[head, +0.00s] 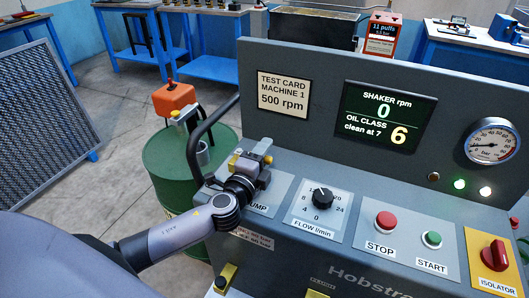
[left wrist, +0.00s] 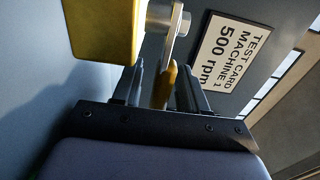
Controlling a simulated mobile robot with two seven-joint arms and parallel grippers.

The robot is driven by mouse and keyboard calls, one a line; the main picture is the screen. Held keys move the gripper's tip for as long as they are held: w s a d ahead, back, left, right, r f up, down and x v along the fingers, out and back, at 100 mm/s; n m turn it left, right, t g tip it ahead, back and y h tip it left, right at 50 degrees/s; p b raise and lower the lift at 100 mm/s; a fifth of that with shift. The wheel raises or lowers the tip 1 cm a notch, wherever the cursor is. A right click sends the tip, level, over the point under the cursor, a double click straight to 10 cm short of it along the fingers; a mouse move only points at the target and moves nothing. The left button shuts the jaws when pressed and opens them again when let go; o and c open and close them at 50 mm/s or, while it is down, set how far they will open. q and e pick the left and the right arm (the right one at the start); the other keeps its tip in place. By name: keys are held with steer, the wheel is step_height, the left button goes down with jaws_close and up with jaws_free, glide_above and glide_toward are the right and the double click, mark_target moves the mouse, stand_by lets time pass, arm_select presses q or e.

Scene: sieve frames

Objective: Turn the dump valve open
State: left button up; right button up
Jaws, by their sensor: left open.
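The dump valve sits on the left end of the grey machine's sloped panel, above a partly covered label ending in "UMP" (head: 258,207). My left gripper (head: 251,162) is over it and hides much of it. In the left wrist view a yellow-orange lever (left wrist: 171,86) hangs from a grey metal hub (left wrist: 180,22). The lever stands between the two fingers of my left gripper (left wrist: 161,86), which are open around it. I cannot tell whether either finger touches it. A yellow block (left wrist: 100,30) is close beside the hub. My right gripper is not in view.
Right of the valve are the flow knob (head: 322,197), red STOP button (head: 385,219), green START button (head: 432,239) and red isolator (head: 495,255). The screen (head: 388,118) reads 0 rpm, oil class 6. A green drum (head: 175,180) and black hose (head: 207,130) are at left.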

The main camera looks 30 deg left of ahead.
arm_select(q)
steer(key=shift+w, duration=0.1)
jaws_close()
